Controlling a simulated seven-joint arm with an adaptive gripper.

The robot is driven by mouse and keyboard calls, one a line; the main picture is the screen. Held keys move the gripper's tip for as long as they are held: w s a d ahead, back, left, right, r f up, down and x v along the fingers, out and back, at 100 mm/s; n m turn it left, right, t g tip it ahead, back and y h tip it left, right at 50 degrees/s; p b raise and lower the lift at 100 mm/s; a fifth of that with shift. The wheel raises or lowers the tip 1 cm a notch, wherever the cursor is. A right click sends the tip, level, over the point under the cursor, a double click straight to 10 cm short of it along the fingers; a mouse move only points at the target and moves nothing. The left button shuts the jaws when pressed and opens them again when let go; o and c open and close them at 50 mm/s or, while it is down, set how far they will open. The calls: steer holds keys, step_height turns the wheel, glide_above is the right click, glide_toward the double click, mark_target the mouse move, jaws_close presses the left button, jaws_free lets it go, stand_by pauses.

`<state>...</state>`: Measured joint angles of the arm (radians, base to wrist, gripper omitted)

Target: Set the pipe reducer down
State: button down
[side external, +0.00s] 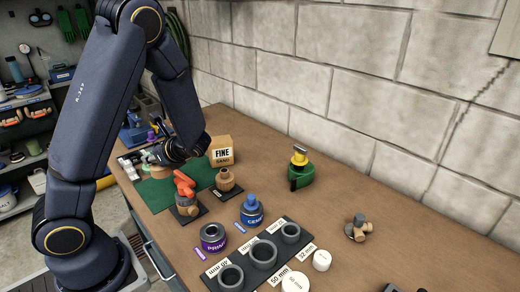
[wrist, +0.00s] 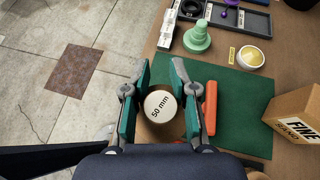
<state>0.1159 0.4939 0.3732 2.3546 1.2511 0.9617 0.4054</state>
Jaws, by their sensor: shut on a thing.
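My gripper (wrist: 160,92) is shut on the pipe reducer (wrist: 160,106), a round tan piece with a white end face marked "50 mm" turned toward the wrist camera. A finger stands on each side of it. In the side external view my gripper (side external: 168,155) is over the far part of the green mat (side external: 155,197), with a tan part (side external: 160,172) under it. The reducer's lower end is hidden, so I cannot tell whether it touches the mat. The mat (wrist: 232,97) also shows in the wrist view.
An orange piece (wrist: 210,107) is close to the right finger. A green stepped piece (wrist: 197,38) and a round tub (wrist: 250,57) stand beyond. A "FINE" box (side external: 222,152) is to the right. A black tray with sockets (side external: 262,255) is in the foreground.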

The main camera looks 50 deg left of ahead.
steer(key=w+d+r+m+t, duration=0.1)
steer(key=w+d+m+t, duration=0.15)
steer(key=w, duration=0.55)
steer(key=w+d+m+t+h, duration=0.1)
steer(key=w+m+t, duration=0.3)
steer(key=w, duration=0.5)
steer(key=w+d+r+m+t, duration=0.1)
steer(key=w+m+t, duration=0.25)
steer(key=w, duration=0.45)
steer(key=w+a+f, duration=0.1)
steer(key=w+f, duration=0.2)
steer(key=w, duration=0.1)
steer(key=w+a+f, duration=0.1)
steer(key=w+f, duration=0.2)
steer(key=w, duration=0.1)
steer(key=w+a+f, duration=0.1)
steer(key=w+f, duration=0.2)
steer(key=w, duration=0.2)
steer(key=shift+f, duration=0.4)
steer(key=shift+w+a+f, duration=0.15)
steer(key=shift+w+f, duration=0.15)
steer(key=shift+f, duration=1.65)
